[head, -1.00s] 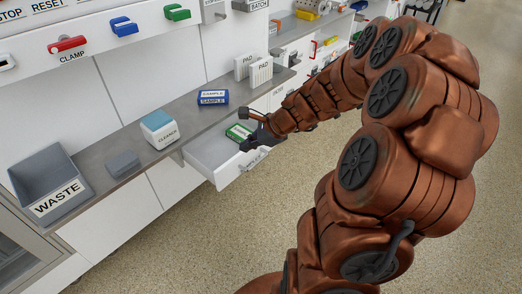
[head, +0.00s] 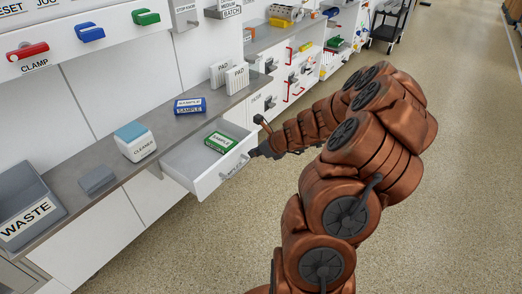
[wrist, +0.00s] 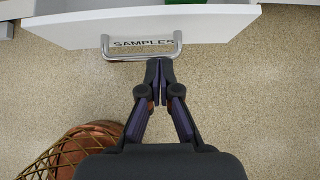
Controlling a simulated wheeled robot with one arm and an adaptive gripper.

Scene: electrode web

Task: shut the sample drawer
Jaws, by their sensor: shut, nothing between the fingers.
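The white sample drawer (head: 207,168) is pulled out from below the grey counter. A green-and-white sample box (head: 219,142) lies inside it. In the wrist view the drawer front (wrist: 215,24) spans the top, with a metal bar handle (wrist: 141,46) and the word SAMPLES. My gripper (wrist: 159,62) is shut and empty, its fingertips just below the handle bar in the picture; I cannot tell if they touch it. In the head view my gripper (head: 252,153) is just to the right of the drawer front.
The floor (head: 190,250) in front is clear.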

